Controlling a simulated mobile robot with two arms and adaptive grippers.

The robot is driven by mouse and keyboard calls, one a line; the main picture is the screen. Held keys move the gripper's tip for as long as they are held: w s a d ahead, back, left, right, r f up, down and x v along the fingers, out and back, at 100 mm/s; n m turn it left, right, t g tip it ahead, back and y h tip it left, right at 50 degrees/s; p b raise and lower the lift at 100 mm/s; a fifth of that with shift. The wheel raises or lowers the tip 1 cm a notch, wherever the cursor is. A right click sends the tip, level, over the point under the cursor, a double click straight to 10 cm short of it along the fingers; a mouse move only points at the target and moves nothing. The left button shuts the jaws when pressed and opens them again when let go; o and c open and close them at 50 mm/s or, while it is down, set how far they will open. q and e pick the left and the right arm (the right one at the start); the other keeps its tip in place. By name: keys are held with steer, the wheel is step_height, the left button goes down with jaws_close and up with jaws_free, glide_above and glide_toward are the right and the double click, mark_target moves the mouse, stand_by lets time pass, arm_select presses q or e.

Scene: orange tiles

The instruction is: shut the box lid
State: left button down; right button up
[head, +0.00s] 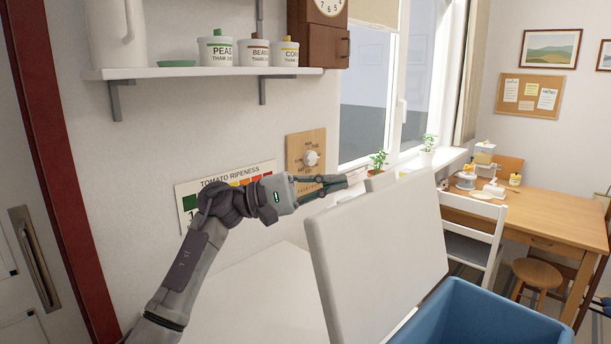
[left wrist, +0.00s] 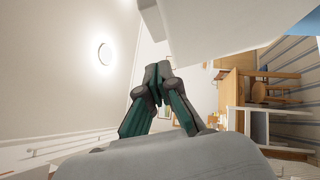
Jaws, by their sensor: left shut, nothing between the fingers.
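The box is blue (head: 490,315) and stands at the lower right of the head view, with only its upper part in the picture. Its pale grey lid (head: 375,250) stands open, tilted up on the box's left side. My left gripper (head: 352,180) is shut and empty, just above and behind the lid's upper left edge. In the left wrist view my gripper's fingers (left wrist: 157,80) are together. A pale panel, probably the lid (left wrist: 220,25), fills the top of that view. I cannot tell whether gripper and lid touch. My right gripper is not in view.
A white surface (head: 250,300) lies left of the lid. A wall shelf (head: 200,73) with labelled jars hangs above my left arm. A white chair (head: 470,235), a wooden table (head: 530,220) and a stool (head: 537,275) stand to the right, beyond the box.

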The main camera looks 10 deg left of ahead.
arm_select(q)
steer(key=d, duration=0.1)
steer(key=s+d+r+p, duration=0.1)
steer(key=s+d+p, duration=0.1)
steer(key=d, duration=0.1)
steer(key=shift+s+d+r, duration=0.1)
steer(key=shift+r, duration=0.15)
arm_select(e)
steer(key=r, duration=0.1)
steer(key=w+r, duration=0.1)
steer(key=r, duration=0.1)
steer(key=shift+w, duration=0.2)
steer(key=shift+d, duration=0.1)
